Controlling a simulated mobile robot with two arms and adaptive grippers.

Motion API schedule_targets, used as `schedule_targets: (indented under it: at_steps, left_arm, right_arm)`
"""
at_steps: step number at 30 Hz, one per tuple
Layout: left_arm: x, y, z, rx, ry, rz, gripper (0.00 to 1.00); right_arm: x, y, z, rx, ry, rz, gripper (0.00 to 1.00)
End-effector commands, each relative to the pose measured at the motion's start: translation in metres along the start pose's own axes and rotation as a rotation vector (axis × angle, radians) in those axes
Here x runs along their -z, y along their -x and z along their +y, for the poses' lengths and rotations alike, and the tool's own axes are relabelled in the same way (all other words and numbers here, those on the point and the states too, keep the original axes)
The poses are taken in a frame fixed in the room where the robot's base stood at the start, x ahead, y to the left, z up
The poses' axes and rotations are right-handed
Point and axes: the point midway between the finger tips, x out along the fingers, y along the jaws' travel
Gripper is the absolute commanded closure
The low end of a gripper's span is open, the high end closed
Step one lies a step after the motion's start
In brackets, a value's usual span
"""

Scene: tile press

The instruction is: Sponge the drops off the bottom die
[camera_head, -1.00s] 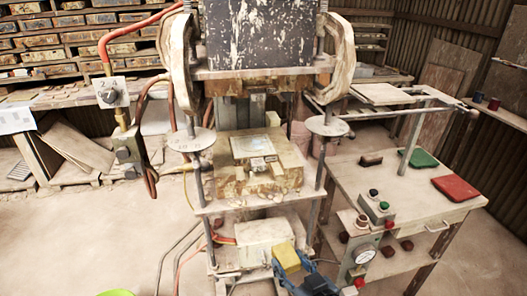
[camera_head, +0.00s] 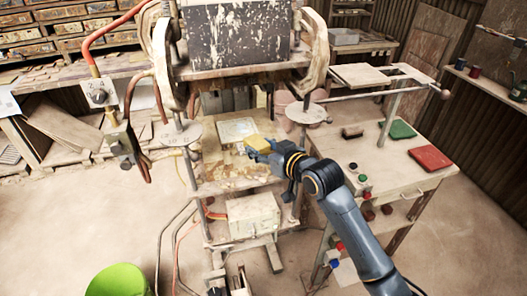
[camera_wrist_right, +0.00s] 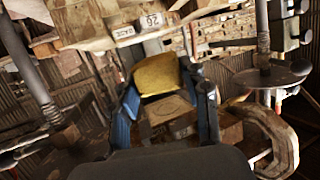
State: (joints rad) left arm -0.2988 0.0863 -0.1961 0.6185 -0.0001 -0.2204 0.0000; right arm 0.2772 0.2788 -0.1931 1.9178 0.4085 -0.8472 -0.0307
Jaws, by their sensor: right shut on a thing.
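My right gripper (camera_head: 263,148) is shut on a yellow sponge (camera_head: 256,142), at the front right of the press's bottom die (camera_head: 236,130). The die is a pale framed plate on the worn bed, its near right part partly covered by the sponge and gripper. In the right wrist view the sponge (camera_wrist_right: 160,74) sits between the two blue fingers of the gripper (camera_wrist_right: 168,92). I cannot tell whether the sponge touches the die. Drops are too small to make out. My left gripper is not in view.
The dark upper block (camera_head: 235,35) of the press hangs above the bed, with columns either side. A side table (camera_head: 385,170) at right holds a green pad (camera_head: 402,130) and a red pad (camera_head: 430,158). A green bucket (camera_head: 118,281) stands at lower left.

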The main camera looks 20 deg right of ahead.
Motion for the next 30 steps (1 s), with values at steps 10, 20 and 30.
schedule_targets:
  at_steps: [10, 20, 30]
  left_arm:
    - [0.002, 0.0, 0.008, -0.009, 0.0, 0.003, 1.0]
    - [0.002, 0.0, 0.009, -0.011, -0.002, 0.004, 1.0]
    - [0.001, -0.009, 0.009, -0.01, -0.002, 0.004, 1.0]
  right_arm:
    - [0.011, -0.039, 0.014, 0.0, 0.0, 0.002, 0.82]
    - [0.021, -0.075, 0.027, 0.001, 0.0, 0.001, 0.82]
    - [0.014, -0.103, 0.036, 0.001, 0.0, 0.0, 0.82]
